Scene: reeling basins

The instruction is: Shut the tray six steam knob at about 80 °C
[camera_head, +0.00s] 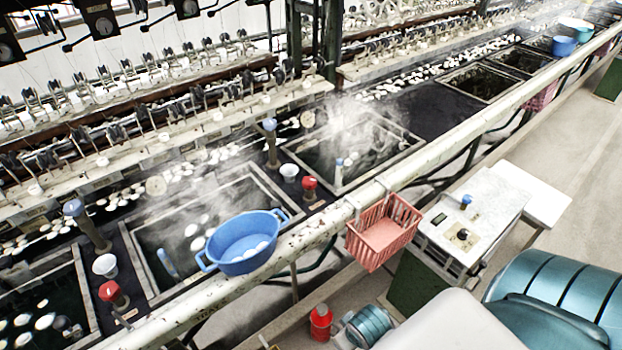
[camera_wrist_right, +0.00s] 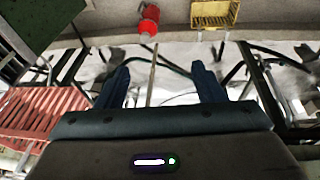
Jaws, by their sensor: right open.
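Red-capped knobs stand on the dark basin deck in the head view, one (camera_head: 310,187) between two basins and one (camera_head: 112,294) at lower left. Which is the tray six steam knob I cannot tell; no number is legible. Blue-capped posts stand behind them, one (camera_head: 270,130) and another at left (camera_head: 76,212). The basin between the red knobs (camera_head: 150,280) steams; a blue-topped stick (camera_head: 168,263), perhaps a thermometer, stands in it, its reading illegible. My right gripper (camera_wrist_right: 160,85) is open and empty, with its fingers apart, in the right wrist view. My left gripper is not in view.
A blue tub (camera_head: 243,245) sits at the basin edge by the long pale rail (camera_head: 300,240). A red basket (camera_head: 375,240) hangs on the rail; it shows in the wrist view (camera_wrist_right: 35,120). A control cabinet (camera_head: 475,215) stands at right. A red canister (camera_head: 320,323) is on the floor.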

